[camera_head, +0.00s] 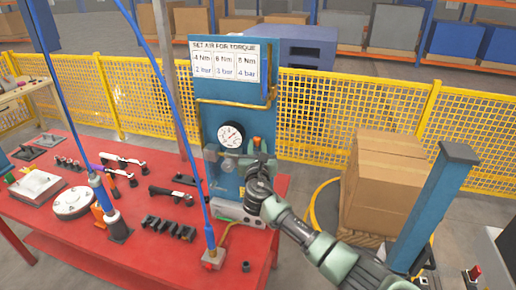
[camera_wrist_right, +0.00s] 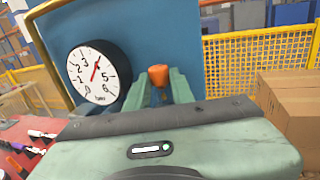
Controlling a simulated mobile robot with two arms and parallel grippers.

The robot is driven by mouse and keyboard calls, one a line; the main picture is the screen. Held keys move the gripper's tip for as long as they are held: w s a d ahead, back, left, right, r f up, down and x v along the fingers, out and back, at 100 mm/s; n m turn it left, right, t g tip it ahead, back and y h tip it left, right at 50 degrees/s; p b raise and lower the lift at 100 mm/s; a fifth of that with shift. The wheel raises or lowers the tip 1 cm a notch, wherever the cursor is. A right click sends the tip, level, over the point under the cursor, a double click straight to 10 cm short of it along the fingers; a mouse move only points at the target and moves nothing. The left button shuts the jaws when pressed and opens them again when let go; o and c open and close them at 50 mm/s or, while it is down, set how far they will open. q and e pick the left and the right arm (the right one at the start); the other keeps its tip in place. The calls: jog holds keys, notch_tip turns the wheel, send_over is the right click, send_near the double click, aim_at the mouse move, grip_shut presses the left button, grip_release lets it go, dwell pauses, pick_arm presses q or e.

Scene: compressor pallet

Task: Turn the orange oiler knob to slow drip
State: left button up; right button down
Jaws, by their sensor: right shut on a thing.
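The orange oiler knob (camera_head: 257,142) sits on the front of the blue air panel (camera_head: 262,62), right of the round pressure gauge (camera_head: 230,135). My right gripper (camera_head: 256,155) reaches it from the lower right. In the right wrist view the knob (camera_wrist_right: 158,75) stands up between the two green fingers of my right gripper (camera_wrist_right: 160,88), which are shut on it. The knob's top shows; its lower part and the oiler body are hidden behind the gripper. No drip can be seen. My left gripper is not in view.
The gauge (camera_wrist_right: 97,72) is close left of the fingers, its needle pointing up and right. The red table (camera_head: 130,245) holds several tools and blue hoses. Stacked cardboard boxes (camera_head: 385,185) and a blue post (camera_head: 440,205) stand right of my arm.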

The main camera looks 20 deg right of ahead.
jog(key=shift+a+f+m+h+b, duration=0.2)
jog(key=shift+a+m+h+b, duration=0.15)
jog(key=shift+h, duration=0.25)
jog(key=m+g+h+b, duration=0.2)
jog(key=b, duration=0.1)
jog(key=m+g+h+b, duration=0.2)
jog(key=h+b, duration=0.1)
jog(key=b, duration=0.1)
jog(key=m+g+h+b, duration=0.2)
jog(key=h+b, duration=0.1)
jog(key=b, duration=0.1)
jog(key=shift+w+a+r+m, duration=0.1)
jog(key=shift+w+a+m, duration=0.2)
jog(key=shift+w, duration=0.1)
jog(key=c, duration=1.2)
grip_release()
jog(key=shift+s+r, duration=0.1)
jog(key=shift+s+d+r, duration=0.1)
